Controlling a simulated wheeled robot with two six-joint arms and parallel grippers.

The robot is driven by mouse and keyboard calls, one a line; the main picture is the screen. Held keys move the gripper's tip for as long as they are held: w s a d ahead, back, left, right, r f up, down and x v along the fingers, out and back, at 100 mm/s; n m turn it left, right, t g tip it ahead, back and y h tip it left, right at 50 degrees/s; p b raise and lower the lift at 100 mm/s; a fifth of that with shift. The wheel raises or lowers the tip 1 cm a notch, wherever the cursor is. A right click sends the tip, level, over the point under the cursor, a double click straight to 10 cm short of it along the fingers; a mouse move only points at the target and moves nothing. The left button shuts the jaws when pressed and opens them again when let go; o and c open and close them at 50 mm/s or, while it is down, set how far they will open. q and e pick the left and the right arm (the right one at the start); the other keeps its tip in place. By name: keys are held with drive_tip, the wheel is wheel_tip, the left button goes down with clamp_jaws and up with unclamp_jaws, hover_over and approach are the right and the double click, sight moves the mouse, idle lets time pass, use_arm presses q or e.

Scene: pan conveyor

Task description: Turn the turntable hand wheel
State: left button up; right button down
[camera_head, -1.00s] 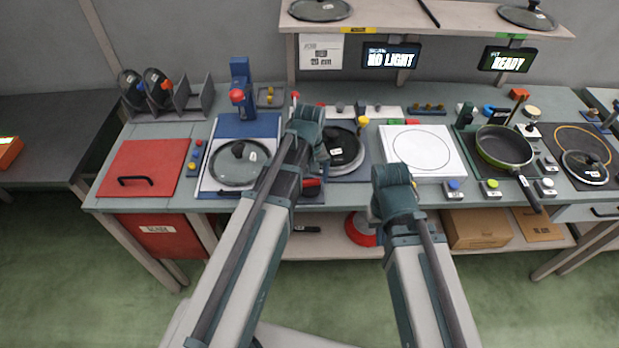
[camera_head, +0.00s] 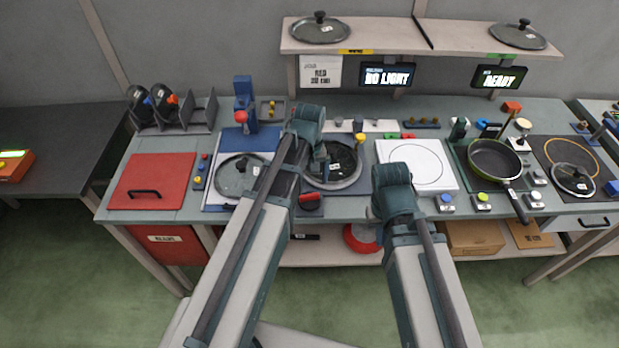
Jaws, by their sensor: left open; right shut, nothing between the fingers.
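A round turntable (camera_head: 352,181) carries a dark pan or lid with a small white label. In front of it is a small black round part with a red top (camera_head: 310,199), which may be the hand wheel; my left arm partly covers this area. My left gripper (camera_head: 321,176) hangs down over the left part of the turntable, behind the red-topped part in the picture. Its fingers are small and dark, apart and with nothing seen between them. Whether it touches anything is unclear. My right arm reaches in before the white square plate (camera_head: 447,184); its gripper is hidden behind the arm.
A glass lid (camera_head: 232,180) lies on the blue-backed station at left, beside a red hatch (camera_head: 178,170). A shelf (camera_head: 375,42) with lids hangs above. The white plate is empty.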

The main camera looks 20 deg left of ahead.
use_arm(q)
wheel_tip(320, 180, up, 7)
drive_tip(key=p, duration=0.5)
drive_tip(key=shift+f, duration=0.2)
use_arm(e)
wheel_tip(320, 180, up, 7)
drive_tip(key=shift+f, duration=0.2)
use_arm(q)
drive_tip(key=s+d+f+m+y+b, duration=0.1)
drive_tip(key=s+d+f+m+b, duration=0.2)
drive_tip(key=s+d+m, duration=0.6)
drive_tip(key=s+d, duration=0.1)
drive_tip(key=s, duration=0.4)
drive_tip(key=shift+d+f, duration=0.15)
drive_tip(key=shift+f, duration=0.1)
use_arm(e)
wheel_tip(320, 180, down, 4)
drive_tip(key=shift+r, duration=0.2)
